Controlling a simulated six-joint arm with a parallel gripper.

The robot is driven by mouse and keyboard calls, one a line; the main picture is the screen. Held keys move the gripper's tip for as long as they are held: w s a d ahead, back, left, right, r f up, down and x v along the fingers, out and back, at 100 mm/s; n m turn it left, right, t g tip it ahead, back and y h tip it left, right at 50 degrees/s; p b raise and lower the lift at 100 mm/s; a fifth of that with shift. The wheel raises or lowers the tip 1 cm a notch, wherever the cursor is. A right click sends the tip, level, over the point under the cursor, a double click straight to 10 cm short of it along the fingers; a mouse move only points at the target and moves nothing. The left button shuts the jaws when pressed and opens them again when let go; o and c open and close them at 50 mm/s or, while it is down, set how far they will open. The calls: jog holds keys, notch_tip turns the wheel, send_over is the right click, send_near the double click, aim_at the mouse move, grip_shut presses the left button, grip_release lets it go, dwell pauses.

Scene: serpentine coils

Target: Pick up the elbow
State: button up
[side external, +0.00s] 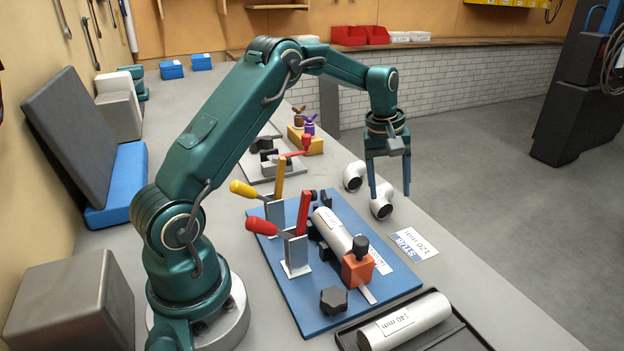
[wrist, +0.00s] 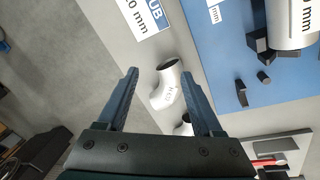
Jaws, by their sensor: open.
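Two polished metal elbows lie on the grey bench. The nearer elbow (side external: 382,206) is beside the 120 mm label; in the wrist view this elbow (wrist: 166,86) shows between the fingers, with small lettering on it. The other elbow (side external: 354,176) lies farther back; in the wrist view this second elbow (wrist: 183,128) is mostly hidden behind a finger and the gripper body. My gripper (side external: 390,194) is open and empty, pointing down over the nearer elbow. I cannot tell the exact height of the fingertips above it.
A blue fixture board (side external: 286,293) with toggle clamps and a clamped pipe (side external: 332,229) stands beside the elbows. A black tray (side external: 466,335) holds a 140 mm pipe (side external: 405,322). A grey plate with a clamp (side external: 262,172) lies behind. The bench edge is close to the elbows.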

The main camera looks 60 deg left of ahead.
aim_at(379, 194)
jog(key=shift+n+t+h, duration=0.3)
jog(key=shift+n+h, duration=0.1)
jog(key=shift+n, duration=0.3)
jog(key=a, duration=0.4)
jog(key=shift+a+f, duration=0.3)
jog(key=shift+a, duration=0.05)
jog(key=shift+x, duration=2.45)
jog(key=shift+c, duration=0.3)
grip_shut()
jog(key=shift+r, duration=0.1)
jog(key=shift+r, duration=0.55)
jog(key=v, duration=0.3)
jog(key=shift+w+a+r, duration=0.1)
jog(key=shift+w+r, duration=0.1)
jog(key=s+a+r, duration=0.6)
jog(key=s+a, duration=0.1)
jog(key=s, duration=0.1)
jog(key=shift+s+a+r, duration=0.2)
jog(key=shift+r, duration=0.05)
